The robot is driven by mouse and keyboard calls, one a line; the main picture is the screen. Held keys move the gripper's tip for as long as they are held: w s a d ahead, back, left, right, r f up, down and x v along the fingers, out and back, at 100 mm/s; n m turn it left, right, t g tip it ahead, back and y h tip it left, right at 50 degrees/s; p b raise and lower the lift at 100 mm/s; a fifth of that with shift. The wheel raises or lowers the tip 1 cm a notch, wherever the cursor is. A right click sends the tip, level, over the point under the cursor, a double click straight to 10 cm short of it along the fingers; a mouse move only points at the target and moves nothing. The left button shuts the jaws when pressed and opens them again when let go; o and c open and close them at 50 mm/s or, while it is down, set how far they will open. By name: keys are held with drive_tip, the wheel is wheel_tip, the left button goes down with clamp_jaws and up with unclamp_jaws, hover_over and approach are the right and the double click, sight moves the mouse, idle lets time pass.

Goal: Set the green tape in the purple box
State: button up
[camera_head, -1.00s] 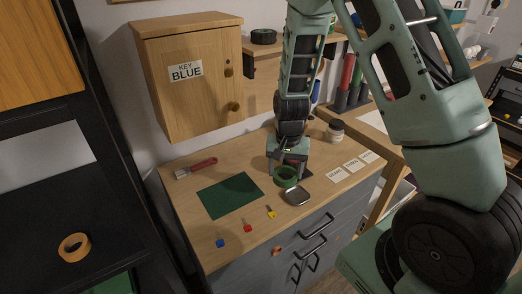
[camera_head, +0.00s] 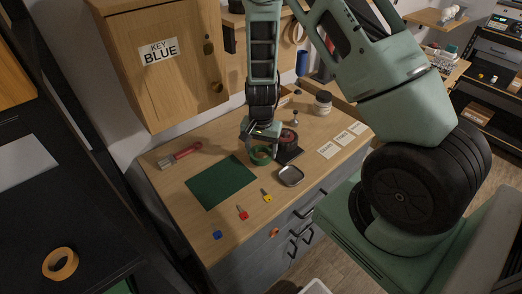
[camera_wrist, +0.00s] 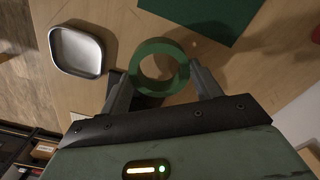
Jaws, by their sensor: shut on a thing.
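My gripper (camera_head: 261,150) is shut on the green tape (camera_head: 262,160), a ring held over the wooden worktop between the green mat and a small metal tray. In the wrist view the green tape (camera_wrist: 155,88) sits between the two fingers of my gripper (camera_wrist: 160,86), its hole facing the camera. The wood shows through the hole. Its exact height above the worktop is hard to tell. No purple box is visible in either view.
The worktop (camera_head: 232,226) holds a green mat (camera_head: 220,182), metal tray (camera_head: 291,176), red-handled brush (camera_head: 180,155), several small keys and a dark red item (camera_head: 288,138) on a black base. A wooden key cabinet (camera_head: 165,70) hangs behind. Orange tape (camera_head: 60,263) lies on a black surface at left.

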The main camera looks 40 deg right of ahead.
drive_tip(key=shift+f, duration=0.7)
drive_tip(key=shift+f, duration=0.2)
drive_tip(key=o, duration=1.1)
drive_tip(key=shift+c, duration=0.2)
drive_tip(key=shift+r, duration=0.15)
